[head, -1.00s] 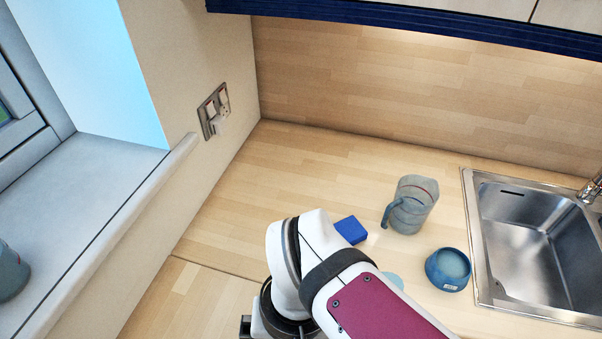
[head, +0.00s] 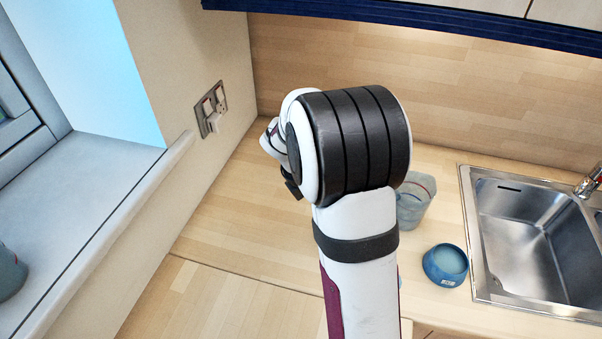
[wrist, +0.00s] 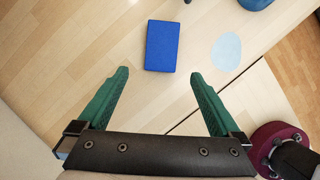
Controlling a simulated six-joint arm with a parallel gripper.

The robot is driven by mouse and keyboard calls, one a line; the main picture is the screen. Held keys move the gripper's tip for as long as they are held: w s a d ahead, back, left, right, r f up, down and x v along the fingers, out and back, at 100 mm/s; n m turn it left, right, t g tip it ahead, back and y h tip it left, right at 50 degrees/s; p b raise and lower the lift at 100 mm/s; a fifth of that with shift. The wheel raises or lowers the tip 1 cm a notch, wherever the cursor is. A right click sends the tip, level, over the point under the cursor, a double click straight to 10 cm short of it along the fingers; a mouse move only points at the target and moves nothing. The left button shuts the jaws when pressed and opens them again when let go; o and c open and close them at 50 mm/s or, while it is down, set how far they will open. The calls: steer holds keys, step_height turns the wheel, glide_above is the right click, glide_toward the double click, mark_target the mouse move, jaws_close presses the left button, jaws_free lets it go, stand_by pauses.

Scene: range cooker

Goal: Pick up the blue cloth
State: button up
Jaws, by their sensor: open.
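The blue cloth (wrist: 161,45) shows in the wrist view as a flat, dark blue rectangle, like a folded cloth, lying on the wooden worktop. In the head view my arm hides it. My gripper (wrist: 159,73) is open and empty, with its two green fingers spread. In the wrist view the cloth appears ahead of the fingertips, between their lines and a little left of centre. The fingers look apart from it and above the worktop. In the head view the gripper is mostly hidden behind my wrist.
A pale blue round flat thing (wrist: 226,52) lies right of the cloth. In the head view, a grey-blue jug (head: 414,203), partly hidden, and a blue bowl (head: 446,265) stand left of the steel sink (head: 525,235). A wall with sockets (head: 211,109) borders the worktop on the left.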

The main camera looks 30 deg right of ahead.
steer(key=x, duration=1.4)
steer(key=shift+s+d+f, duration=0.2)
steer(key=shift+s, duration=0.05)
steer(key=c, duration=1.1)
step_height(320, 180, up, 10)
steer(key=shift+r, duration=0.1)
